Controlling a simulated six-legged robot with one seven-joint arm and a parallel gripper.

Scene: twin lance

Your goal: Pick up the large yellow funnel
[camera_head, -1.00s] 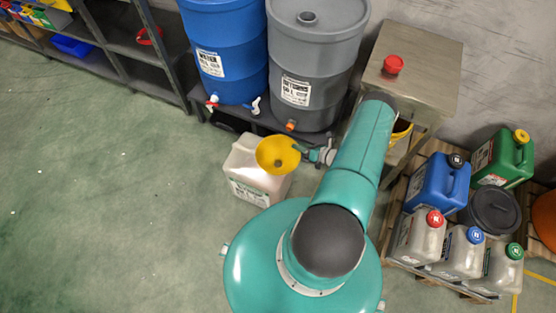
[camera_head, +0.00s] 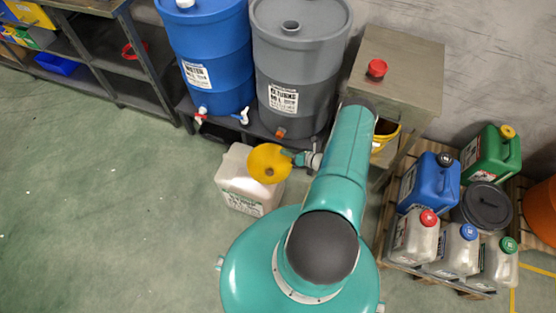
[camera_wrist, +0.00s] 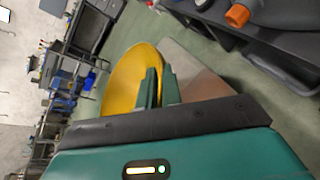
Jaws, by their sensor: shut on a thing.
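The large yellow funnel (camera_head: 268,164) shows in the head view just left of my gripper (camera_head: 300,158). In the wrist view my gripper (camera_wrist: 157,90) has its two fingers close together at the edge of the funnel (camera_wrist: 122,85), shut on it. The funnel is over or in front of a whitish jerrycan (camera_head: 240,190); I cannot tell whether they touch. Its wide mouth is turned toward the head camera, with a small dark hole visible. The fingers hide part of its rim in the wrist view.
A blue drum (camera_head: 207,55) and a grey drum (camera_head: 300,65) with taps stand behind. A metal table (camera_head: 398,65) with a red cap (camera_head: 377,68) is at right, a yellow bucket (camera_head: 385,137) under it. Several canisters stand on a pallet at right. Floor at left is clear.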

